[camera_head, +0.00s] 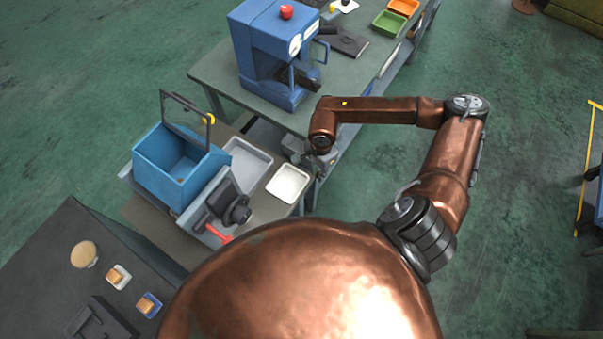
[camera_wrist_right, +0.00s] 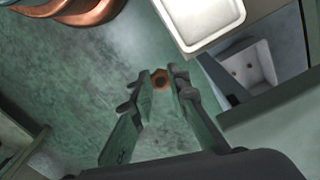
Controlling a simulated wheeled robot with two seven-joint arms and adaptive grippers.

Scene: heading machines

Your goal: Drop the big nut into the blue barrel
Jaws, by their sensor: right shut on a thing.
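The big nut (camera_wrist_right: 160,79), a small orange-brown ring, sits between the fingertips of my right gripper (camera_wrist_right: 162,82) in the right wrist view. The gripper is shut on it, with green floor behind. In the head view my right gripper (camera_head: 320,162) hangs below its wrist, beside the table edges and right of the white tray; the nut cannot be made out there. I cannot identify a blue barrel in either view. My left gripper is not in view.
A blue open-topped machine (camera_head: 158,174) stands left, beside a grey tray (camera_head: 246,160) and a white tray (camera_head: 288,184). The white tray also shows in the wrist view (camera_wrist_right: 205,18). A tall blue machine (camera_head: 262,42) stands behind.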

